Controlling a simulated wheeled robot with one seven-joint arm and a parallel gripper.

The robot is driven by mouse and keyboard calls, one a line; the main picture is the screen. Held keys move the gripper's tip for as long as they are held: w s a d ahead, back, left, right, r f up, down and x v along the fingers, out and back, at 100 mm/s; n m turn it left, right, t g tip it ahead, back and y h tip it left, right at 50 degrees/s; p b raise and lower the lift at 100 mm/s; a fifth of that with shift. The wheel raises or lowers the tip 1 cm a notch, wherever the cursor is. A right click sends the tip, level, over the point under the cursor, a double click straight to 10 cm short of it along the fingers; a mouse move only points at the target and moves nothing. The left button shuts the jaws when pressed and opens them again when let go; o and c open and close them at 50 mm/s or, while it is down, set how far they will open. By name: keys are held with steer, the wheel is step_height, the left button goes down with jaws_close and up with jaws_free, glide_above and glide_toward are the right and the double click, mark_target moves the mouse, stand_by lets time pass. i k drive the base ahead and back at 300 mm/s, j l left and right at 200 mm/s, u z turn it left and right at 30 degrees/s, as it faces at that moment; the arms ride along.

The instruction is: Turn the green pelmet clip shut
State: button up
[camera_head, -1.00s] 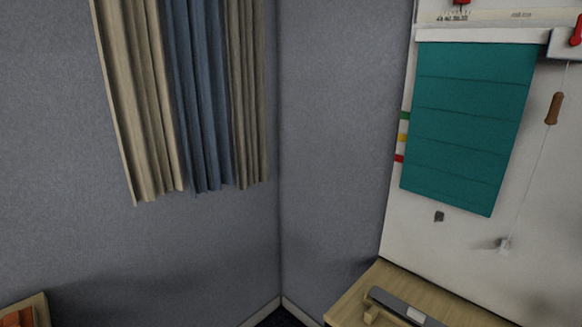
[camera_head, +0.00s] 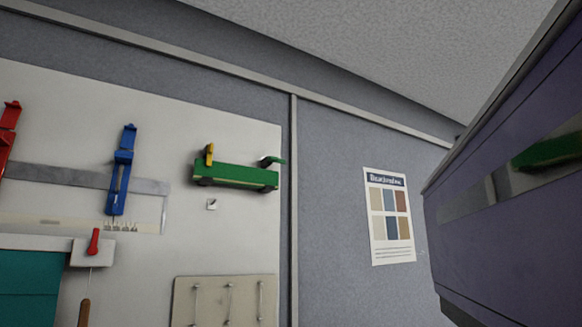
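A green bar-shaped fitting (camera_head: 235,177) is mounted level on the white wall board, in the middle of the head view. A yellow lever (camera_head: 209,155) stands upright near its left end. My gripper is not in view, and nothing touches the green fitting.
A blue upright fitting (camera_head: 121,170) and a red one (camera_head: 8,135) are on the board to the left. A red lever (camera_head: 94,241) sits below. A colour-sample poster (camera_head: 390,216) hangs right. A large dark purple box-like shape (camera_head: 510,220) fills the right side, close by.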

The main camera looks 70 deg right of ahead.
mark_target(275, 159)
steer(key=j+z, duration=0.1)
steer(key=z, duration=0.35)
steer(key=j+z, duration=0.1)
steer(key=z, duration=0.4)
steer(key=k+z, duration=0.1)
steer(key=z, duration=0.35)
